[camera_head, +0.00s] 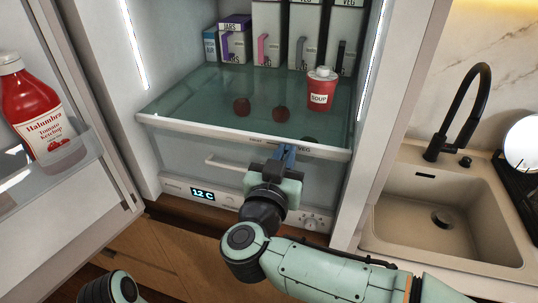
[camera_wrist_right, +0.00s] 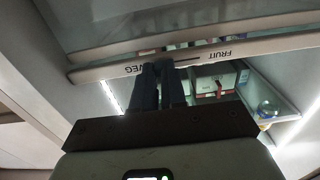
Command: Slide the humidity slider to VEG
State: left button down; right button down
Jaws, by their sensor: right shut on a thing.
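The humidity slider's strip (camera_head: 200,128) is the white front edge of the glass shelf in the fridge. In the head view FRUIT is printed on the left and VEG on the right. My right gripper (camera_head: 286,150) reaches up to this strip between the labels, close to VEG. In the right wrist view its dark fingers (camera_wrist_right: 158,70) are together at the strip (camera_wrist_right: 265,46), beside VEG, with a dark slot line running from them toward FRUIT. The fingers are shut on the slider knob, which they hide. My left gripper is out of view.
A drawer handle (camera_head: 228,163) and temperature panel (camera_head: 203,194) are below. The open door holds ketchup (camera_head: 32,112). A sink (camera_head: 445,205) is right.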

jog(key=shift+d, duration=0.15)
jog(key=c, duration=1.2)
grip_release()
jog(key=shift+o, duration=0.2)
jog(key=shift+d, duration=0.1)
jog(key=b+v, duration=0.1)
jog(key=v, duration=1.2)
jog(key=shift+s, duration=0.25)
